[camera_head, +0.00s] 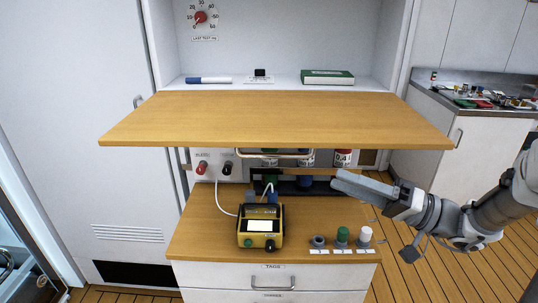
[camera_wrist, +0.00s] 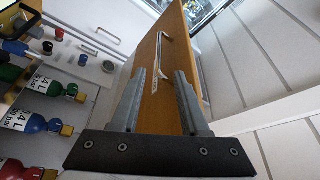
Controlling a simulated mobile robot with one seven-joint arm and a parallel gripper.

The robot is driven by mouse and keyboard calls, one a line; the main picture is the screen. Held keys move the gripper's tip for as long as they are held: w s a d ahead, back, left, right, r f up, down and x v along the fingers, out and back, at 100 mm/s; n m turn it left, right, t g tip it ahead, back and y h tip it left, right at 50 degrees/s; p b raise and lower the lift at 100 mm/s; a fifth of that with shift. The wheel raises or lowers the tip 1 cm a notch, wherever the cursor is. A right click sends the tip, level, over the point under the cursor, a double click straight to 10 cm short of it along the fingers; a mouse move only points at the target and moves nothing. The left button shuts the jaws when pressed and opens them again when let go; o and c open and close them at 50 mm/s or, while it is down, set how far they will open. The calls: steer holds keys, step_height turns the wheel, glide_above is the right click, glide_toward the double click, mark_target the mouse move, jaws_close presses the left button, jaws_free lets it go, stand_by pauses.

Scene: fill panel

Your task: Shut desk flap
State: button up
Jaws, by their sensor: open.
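The desk flap (camera_head: 275,118) is a wooden board standing out level from the cabinet, open, below the upper compartment. A pale bar handle (camera_head: 275,154) shows just under its front edge. My gripper (camera_head: 338,182) is below the right part of the flap, pointing left. My gripper (camera_wrist: 160,74) is open there, with nothing between the fingers. Whether a finger touches the handle I cannot tell.
On the upper shelf lie a blue marker (camera_head: 208,80) and a green book (camera_head: 327,77). Below the flap, a yellow meter (camera_head: 260,227) and several small knobs (camera_head: 342,235) stand on the wooden counter (camera_head: 205,225).

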mark_target(272, 155)
steer(key=x, duration=1.5)
steer(key=shift+c, duration=0.3)
jaws_close()
stand_by(0.5)
